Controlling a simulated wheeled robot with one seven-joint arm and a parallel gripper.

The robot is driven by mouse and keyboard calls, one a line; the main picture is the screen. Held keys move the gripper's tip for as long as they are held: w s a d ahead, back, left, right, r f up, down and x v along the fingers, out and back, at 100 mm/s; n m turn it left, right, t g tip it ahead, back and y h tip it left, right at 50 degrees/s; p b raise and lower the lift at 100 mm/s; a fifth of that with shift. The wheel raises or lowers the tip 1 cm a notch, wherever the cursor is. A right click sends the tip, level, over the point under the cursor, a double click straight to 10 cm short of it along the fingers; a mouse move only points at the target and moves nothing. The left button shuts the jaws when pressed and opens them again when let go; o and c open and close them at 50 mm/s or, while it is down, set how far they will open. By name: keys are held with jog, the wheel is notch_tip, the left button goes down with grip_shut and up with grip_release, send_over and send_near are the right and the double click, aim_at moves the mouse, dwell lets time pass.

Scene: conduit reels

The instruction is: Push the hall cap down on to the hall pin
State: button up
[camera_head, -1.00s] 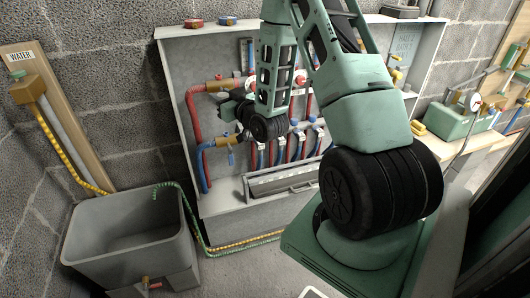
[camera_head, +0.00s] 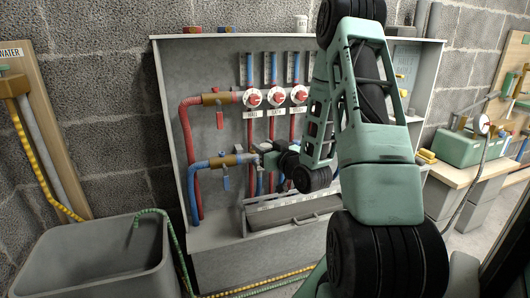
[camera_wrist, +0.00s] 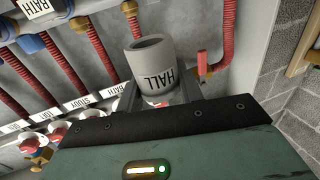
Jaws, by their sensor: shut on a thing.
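The hall cap (camera_wrist: 155,68) is a grey, hollow cylinder marked HALL, in the middle of the wrist view. My gripper (camera_wrist: 160,98) is shut on it, with the fingers at its lower part. In the head view my gripper (camera_head: 264,151) is in front of the manifold, below the hall dial (camera_head: 253,97). I cannot make out the hall pin; my gripper and the cap may hide it. A bit of red and white shows just below the cap between the fingers, and I cannot tell what it is.
Red-knobbed dials and pipes fill the grey cabinet (camera_head: 172,110). A long grey tray (camera_head: 292,212) lies below. A trough (camera_head: 95,262) stands at the left, a bench (camera_head: 465,172) at the right.

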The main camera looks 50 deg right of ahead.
jog(key=shift+w+d+p, duration=0.25)
jog(key=shift+w+d, duration=0.45)
jog(key=shift+w, duration=0.5)
jog(key=shift+w+d+p, duration=0.2)
jog(key=shift+w+d, duration=0.55)
jog(key=shift+w, duration=0.4)
jog(key=shift+w+d+p, duration=0.25)
jog(key=shift+w+d, duration=0.45)
jog(key=shift+w, duration=0.5)
jog(key=shift+w+d+f+b, duration=0.1)
jog(key=shift+w+d, duration=0.35)
jog(key=shift+w, duration=0.3)
jog(key=shift+w+d+f+b, duration=0.1)
jog(key=shift+w+d, duration=0.35)
jog(key=shift+w, duration=0.25)
jog(key=shift+w+d+f+b, duration=0.1)
jog(key=shift+w+d, duration=0.35)
jog(key=shift+w, duration=0.3)
jog(key=shift+f+b, duration=0.95)
jog(key=shift+b, duration=0.4)
dwell(0.7)
jog(key=o, duration=1.1)
jog(key=shift+c, duration=0.2)
